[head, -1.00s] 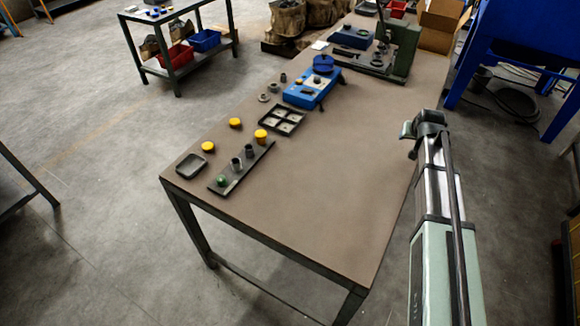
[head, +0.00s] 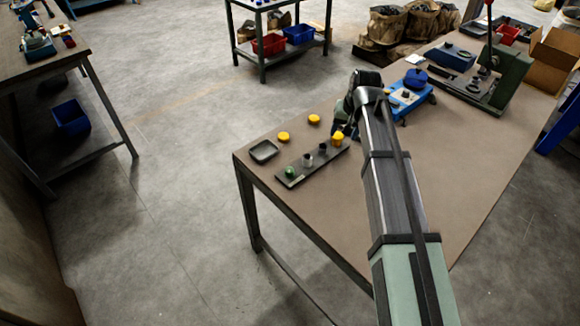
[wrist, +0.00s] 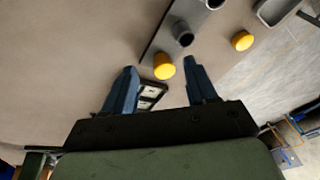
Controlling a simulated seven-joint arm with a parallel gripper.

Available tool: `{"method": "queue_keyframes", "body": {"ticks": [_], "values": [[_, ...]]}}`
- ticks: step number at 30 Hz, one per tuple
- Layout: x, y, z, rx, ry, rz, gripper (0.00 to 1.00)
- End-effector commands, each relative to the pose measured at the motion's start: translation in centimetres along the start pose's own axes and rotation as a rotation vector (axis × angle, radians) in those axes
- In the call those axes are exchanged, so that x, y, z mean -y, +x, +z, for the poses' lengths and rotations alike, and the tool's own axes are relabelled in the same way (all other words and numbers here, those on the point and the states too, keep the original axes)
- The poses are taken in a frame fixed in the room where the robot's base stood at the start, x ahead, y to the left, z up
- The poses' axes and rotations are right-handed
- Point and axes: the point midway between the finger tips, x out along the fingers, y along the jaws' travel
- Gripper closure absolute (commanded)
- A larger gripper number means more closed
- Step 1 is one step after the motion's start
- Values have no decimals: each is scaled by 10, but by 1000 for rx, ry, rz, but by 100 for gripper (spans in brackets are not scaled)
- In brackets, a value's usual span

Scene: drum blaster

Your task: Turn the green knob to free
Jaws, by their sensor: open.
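The green knob (head: 290,172) sits at the near end of a dark strip (head: 300,172) on the table, in the head view. It does not show in the wrist view. The same strip (wrist: 163,37) carries two dark posts (head: 323,148) and a yellow knob (head: 338,138) at its far end. My gripper (wrist: 160,65) is open and empty, its two blue fingers apart, with the yellow knob (wrist: 165,67) showing between and beyond the tips. In the head view my gripper is by the strip's yellow end, away from the green knob; its fingers are partly hidden by the arm.
A blue box (head: 410,95) and a green press (head: 500,75) stand farther along the table. The table's right side (head: 460,185) is bare.

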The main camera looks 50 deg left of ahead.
Motion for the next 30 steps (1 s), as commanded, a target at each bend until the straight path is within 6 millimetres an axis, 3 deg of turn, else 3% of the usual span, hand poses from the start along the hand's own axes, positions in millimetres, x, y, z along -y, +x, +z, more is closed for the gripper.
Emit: {"method": "queue_keyframes", "body": {"ticks": [1, 6, 12, 20, 30], "values": [[25, -3, 6, 30, -20, 8, 43], [90, -13, 34, 131, -60, 51, 43], [141, -26, 61, 209, -91, 99, 43], [159, -28, 74, 242, -101, 124, 43], [152, 15, 85, 243, -100, 124, 43]]}}
